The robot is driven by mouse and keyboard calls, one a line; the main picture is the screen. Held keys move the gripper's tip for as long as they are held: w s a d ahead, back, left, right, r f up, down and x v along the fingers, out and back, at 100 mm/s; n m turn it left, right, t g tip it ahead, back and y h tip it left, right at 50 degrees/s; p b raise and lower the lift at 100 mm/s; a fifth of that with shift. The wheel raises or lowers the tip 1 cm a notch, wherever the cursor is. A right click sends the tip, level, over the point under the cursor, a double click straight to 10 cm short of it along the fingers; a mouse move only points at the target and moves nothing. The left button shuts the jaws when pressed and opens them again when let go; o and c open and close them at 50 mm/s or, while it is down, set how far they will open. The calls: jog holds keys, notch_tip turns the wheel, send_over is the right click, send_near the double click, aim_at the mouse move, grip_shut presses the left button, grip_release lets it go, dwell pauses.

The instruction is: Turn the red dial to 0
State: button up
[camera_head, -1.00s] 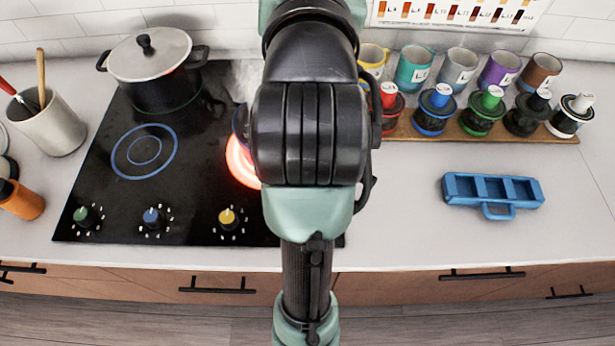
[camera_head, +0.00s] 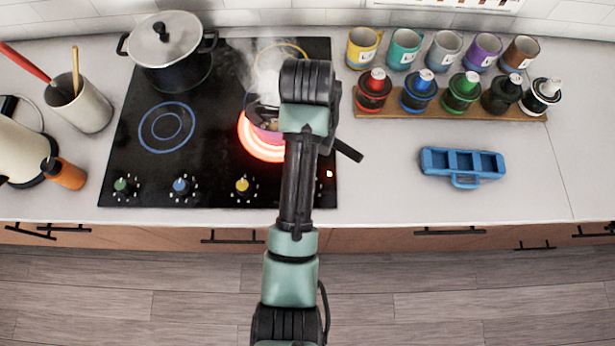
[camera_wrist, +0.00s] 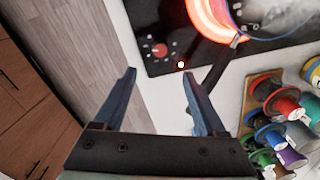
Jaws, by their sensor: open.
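The red dial (camera_wrist: 158,50) shows in the wrist view on the black cooktop, with pale marks around it. In the head view my arm hides it. My gripper (camera_wrist: 158,74) is open and empty, its two blue-grey fingers pointing toward the cooktop edge. The dial lies beyond the fingertips, roughly centred between them, and no contact shows. The cooktop (camera_head: 220,70) has a green dial (camera_head: 123,186), a blue dial (camera_head: 181,186) and a yellow dial (camera_head: 242,185) along its front edge. A small red light (camera_head: 329,174) glows at its front right.
A steaming pan (camera_head: 262,112) sits on a glowing red burner (camera_head: 259,146); its dark handle (camera_wrist: 217,68) passes near my right finger. A lidded pot (camera_head: 170,55) stands at back left. Right of the cooktop are a blue tray (camera_head: 462,165), mugs and jars. The counter front is clear.

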notch_tip(320, 180, down, 13)
jog(key=shift+r+b, duration=0.1)
jog(key=shift+b, duration=0.25)
grip_shut()
dwell(0.4)
